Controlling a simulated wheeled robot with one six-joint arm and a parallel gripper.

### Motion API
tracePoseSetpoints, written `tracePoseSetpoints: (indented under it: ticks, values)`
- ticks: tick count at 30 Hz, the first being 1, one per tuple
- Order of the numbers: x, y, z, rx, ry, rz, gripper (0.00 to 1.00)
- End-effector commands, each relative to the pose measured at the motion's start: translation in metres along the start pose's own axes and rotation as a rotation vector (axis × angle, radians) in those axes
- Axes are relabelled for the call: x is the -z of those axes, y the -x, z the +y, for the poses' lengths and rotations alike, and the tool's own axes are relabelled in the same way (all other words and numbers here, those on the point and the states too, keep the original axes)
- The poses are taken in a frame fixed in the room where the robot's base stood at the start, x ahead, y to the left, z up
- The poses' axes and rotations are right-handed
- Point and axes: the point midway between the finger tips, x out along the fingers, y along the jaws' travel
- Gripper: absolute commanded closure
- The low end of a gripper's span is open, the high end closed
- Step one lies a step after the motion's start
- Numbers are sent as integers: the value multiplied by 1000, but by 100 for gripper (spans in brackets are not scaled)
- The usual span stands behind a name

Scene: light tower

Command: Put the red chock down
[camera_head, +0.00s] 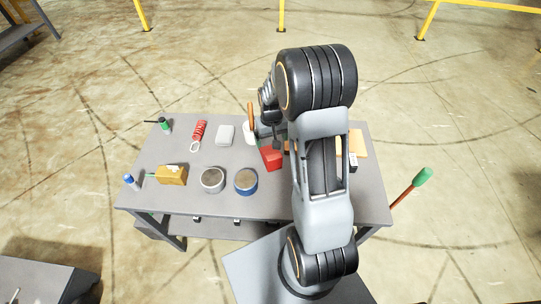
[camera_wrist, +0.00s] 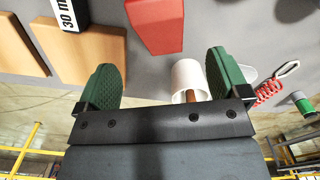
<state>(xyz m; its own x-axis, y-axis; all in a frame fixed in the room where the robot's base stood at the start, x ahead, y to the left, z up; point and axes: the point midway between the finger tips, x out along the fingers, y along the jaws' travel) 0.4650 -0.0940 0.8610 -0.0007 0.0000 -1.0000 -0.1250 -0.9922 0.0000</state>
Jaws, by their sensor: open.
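The red chock (camera_head: 271,158) sits on the grey table near the middle, just left of my arm, and seems to rest on the top. In the wrist view the red chock (camera_wrist: 157,24) lies at the upper middle, beyond my fingertips and apart from them. My gripper (camera_wrist: 163,78) is open, its two green finger pads wide apart with nothing gripped between them. In the head view my gripper is mostly hidden by my arm.
A white cup (camera_wrist: 188,76) with a handle standing in it is close to the right finger. Wooden blocks (camera_wrist: 82,52) and a black-and-white box (camera_wrist: 70,14) lie to the left. Two round tins (camera_head: 213,180) and a yellow block (camera_head: 172,174) stand at the front left.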

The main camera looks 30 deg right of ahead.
Motion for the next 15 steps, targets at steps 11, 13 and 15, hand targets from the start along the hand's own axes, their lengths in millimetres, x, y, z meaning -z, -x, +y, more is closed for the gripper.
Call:
tracePoseSetpoints:
  ticks: [11, 13, 15]
  values:
    - [0, -34, -1, 0, 2, 0, 6]
    - [0, -39, -2, 0, 3, -2, 6]
    - [-1, -48, -2, 0, 3, -4, 6]
